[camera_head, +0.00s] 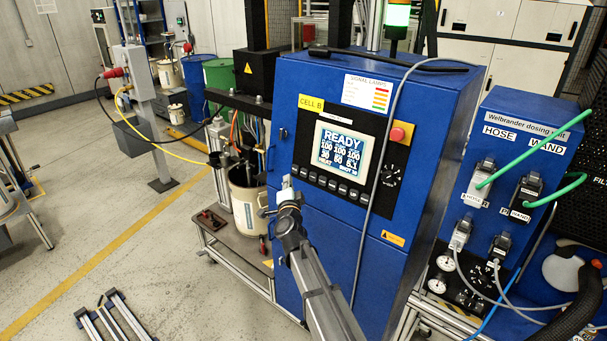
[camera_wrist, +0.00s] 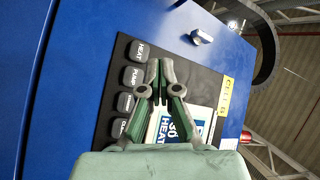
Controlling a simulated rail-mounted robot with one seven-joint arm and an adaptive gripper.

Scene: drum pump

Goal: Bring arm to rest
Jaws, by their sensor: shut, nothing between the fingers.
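My gripper (camera_head: 287,183) is at the end of my arm, in front of the blue CELL B cabinet (camera_head: 330,235), below and left of its screen (camera_head: 343,148). In the wrist view my gripper (camera_wrist: 160,70) is shut and empty, its fingertips together. They overlap the black panel beside the HEAT (camera_wrist: 139,52) and PUMP (camera_wrist: 134,77) buttons. I cannot tell whether the tips touch the panel. The screen reads READY in the head view; in the wrist view my fingers partly hide it (camera_wrist: 165,127).
A red stop button (camera_head: 401,134) sits right of the screen. A grey cable (camera_head: 375,180) hangs across the cabinet front. The dosing unit (camera_head: 515,150) with green hoses stands right. A pail (camera_head: 246,205) stands on a cart at left. Open floor (camera_head: 130,220) lies further left.

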